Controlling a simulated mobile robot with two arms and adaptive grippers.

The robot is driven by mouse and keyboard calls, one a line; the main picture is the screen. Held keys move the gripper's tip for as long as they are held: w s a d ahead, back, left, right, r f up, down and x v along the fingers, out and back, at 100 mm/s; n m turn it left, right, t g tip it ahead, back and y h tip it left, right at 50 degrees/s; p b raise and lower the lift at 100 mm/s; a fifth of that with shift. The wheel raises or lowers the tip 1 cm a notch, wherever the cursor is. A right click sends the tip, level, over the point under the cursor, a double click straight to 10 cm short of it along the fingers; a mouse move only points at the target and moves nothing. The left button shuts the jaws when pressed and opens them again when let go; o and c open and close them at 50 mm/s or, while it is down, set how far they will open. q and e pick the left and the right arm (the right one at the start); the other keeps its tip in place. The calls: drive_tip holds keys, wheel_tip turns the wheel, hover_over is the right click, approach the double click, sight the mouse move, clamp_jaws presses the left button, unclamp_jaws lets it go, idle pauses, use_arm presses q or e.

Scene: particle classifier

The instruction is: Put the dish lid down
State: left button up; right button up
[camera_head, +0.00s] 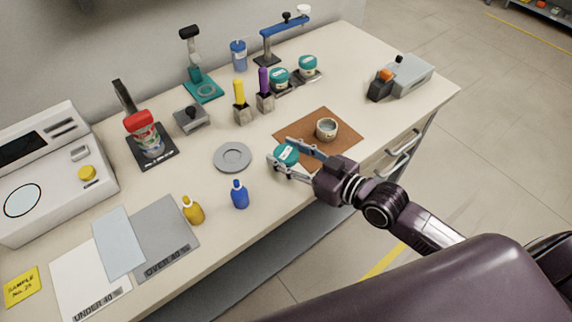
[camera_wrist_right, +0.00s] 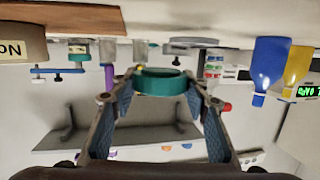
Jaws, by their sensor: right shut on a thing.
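My right gripper (camera_head: 284,158) is shut on the round teal dish lid (camera_head: 287,153), near the front edge of the bench. In the right wrist view the lid (camera_wrist_right: 158,83) sits between the two fingertips. An open dish (camera_head: 327,130) stands on the brown mat (camera_head: 303,153), up and right of the lid. A round grey plate (camera_head: 232,157) lies bare on the bench to the left of the gripper. I cannot tell how far the lid is above the bench. My left gripper is not in view.
A blue bottle (camera_head: 239,195) and a yellow bottle (camera_head: 193,210) stand left of the gripper. Two teal-lidded dishes (camera_head: 279,77) (camera_head: 307,65) stand at the back. Yellow and purple tools (camera_head: 239,92) (camera_head: 263,82) stand in holders. Bare bench lies around the grey plate.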

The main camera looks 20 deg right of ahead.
drive_tip(key=shift+f+b, duration=0.3)
drive_tip(key=shift+f, duration=1.9)
drive_tip(key=shift+f, duration=0.2)
drive_tip(key=o, duration=1.1)
drive_tip(key=shift+c, duration=0.2)
drive_tip(key=shift+r, duration=0.25)
drive_tip(key=shift+s+d+f, duration=0.1)
drive_tip(key=shift+s+d, duration=0.1)
drive_tip(key=shift+s, duration=0.1)
drive_tip(key=v, duration=1.1)
